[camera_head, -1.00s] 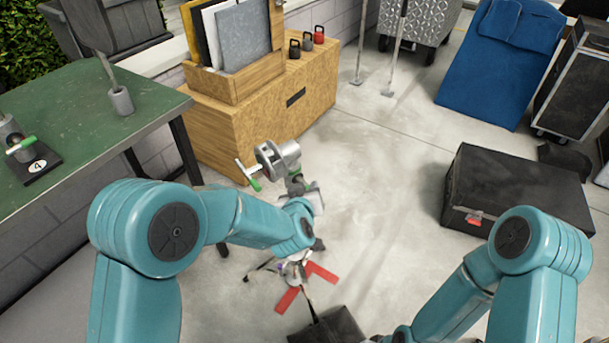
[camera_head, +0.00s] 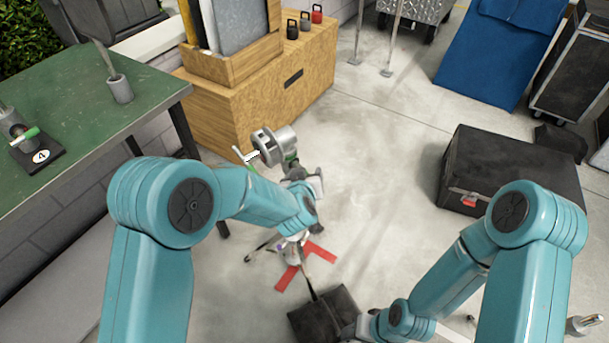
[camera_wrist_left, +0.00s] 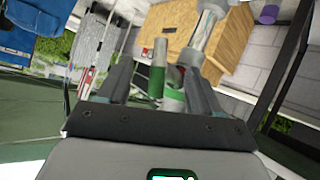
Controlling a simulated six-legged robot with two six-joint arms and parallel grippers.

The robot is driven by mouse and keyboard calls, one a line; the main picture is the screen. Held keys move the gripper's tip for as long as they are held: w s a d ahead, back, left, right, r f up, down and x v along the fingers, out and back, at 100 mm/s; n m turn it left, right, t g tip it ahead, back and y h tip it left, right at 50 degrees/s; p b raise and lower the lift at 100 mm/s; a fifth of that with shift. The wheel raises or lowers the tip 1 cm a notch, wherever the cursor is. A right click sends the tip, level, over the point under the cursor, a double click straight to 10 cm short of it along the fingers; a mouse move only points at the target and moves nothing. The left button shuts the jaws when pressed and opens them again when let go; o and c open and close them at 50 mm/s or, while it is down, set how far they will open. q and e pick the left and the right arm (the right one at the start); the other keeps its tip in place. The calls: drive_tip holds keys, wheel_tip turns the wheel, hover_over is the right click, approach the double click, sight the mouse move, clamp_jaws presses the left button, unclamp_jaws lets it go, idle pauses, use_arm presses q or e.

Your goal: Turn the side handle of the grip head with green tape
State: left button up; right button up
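The silver grip head (camera_head: 272,145) stands on a stand beyond my left forearm, in front of the wooden cabinet. A T-shaped side handle (camera_head: 245,156) sticks out on its left, partly hidden by my arm. Green tape shows on the head's right side. In the left wrist view, a green-banded rod (camera_wrist_left: 157,76) and a silver bar (camera_wrist_left: 206,32) show beyond the fingers. My left gripper (camera_wrist_left: 160,82) is open, with the green rod showing in the gap; I cannot tell whether it touches. The right gripper is not visible.
The wooden cabinet (camera_head: 240,115) stands behind. A black case (camera_head: 510,175) is on the right. Open floor lies between.

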use_arm(q)
drive_tip(key=shift+s+r, duration=0.1)
drive_tip(key=shift+r, duration=0.15)
drive_tip(key=p+v, duration=0.1)
drive_tip(key=v, duration=1.5)
drive_tip(key=shift+s+a+f, duration=0.1)
drive_tip(key=shift+a, duration=0.05)
drive_tip(key=s+a+f+n+g+y+p, duration=0.1)
drive_tip(key=a+f+g+p, duration=0.1)
drive_tip(key=a+f+p, duration=0.3)
drive_tip(key=s+a+f+n+g+y+p, duration=0.1)
drive_tip(key=a+f+g+p, duration=0.15)
drive_tip(key=a, duration=0.55)
drive_tip(key=s+d+f+m+g+h+p, duration=0.1)
drive_tip(key=s+d+f+g+h, duration=0.1)
drive_tip(key=s, duration=0.6)
drive_tip(key=s+d+f+m+g+h+p, duration=0.1)
drive_tip(key=s+d+f+g+h+p, duration=0.1)
drive_tip(key=s+f+g, duration=0.3)
drive_tip(key=s+f+h, duration=0.1)
drive_tip(key=s, duration=0.3)
